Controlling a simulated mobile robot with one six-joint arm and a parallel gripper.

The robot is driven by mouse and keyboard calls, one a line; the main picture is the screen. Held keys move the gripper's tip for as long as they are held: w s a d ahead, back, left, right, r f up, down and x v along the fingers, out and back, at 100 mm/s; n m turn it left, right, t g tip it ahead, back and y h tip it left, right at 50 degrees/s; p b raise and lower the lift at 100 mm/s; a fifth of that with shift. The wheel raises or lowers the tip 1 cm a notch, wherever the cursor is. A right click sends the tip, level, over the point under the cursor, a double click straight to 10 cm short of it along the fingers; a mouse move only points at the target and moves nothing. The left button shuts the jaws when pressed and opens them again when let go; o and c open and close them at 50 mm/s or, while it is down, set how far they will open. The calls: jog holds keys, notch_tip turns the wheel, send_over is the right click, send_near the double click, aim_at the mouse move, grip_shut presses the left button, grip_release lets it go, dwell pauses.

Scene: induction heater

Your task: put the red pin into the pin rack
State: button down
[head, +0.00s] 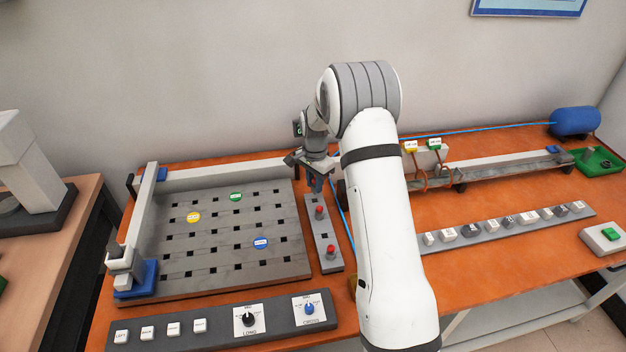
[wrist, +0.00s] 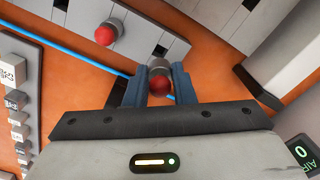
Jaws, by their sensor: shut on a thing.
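My gripper (head: 317,184) is over the far end of the pin rack (head: 325,233), a narrow grey bar on the orange bench. In the wrist view its two blue fingers (wrist: 160,74) are shut on a red pin (wrist: 159,86) with a red ball head and a grey shank. The held pin's lower end is hidden, so I cannot tell whether it touches the rack. A dark square hole (wrist: 160,50) shows in the rack just beyond the pin. Two other red-headed pins stand in the rack, a middle one (head: 319,212) and a near one (head: 331,252).
Left of the rack is a grey slotted board (head: 215,265) with coloured discs and raised rails. A control panel (head: 225,322) with knobs lies in front. A row of switches (head: 505,222) is on the right. A blue hose (head: 345,218) runs close beside the rack.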

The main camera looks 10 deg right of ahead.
jog(key=shift+f+b, duration=1.1)
jog(key=shift+f, duration=0.8)
jog(key=shift+f+b, duration=0.4)
jog(key=shift+f, duration=0.05)
jog(key=c, duration=1.1)
grip_release()
jog(key=shift+c, duration=0.2)
jog(key=shift+r, duration=0.1)
notch_tip(320, 180, up, 8)
jog(key=shift+f+b, duration=0.15)
jog(key=shift+b, duration=0.5)
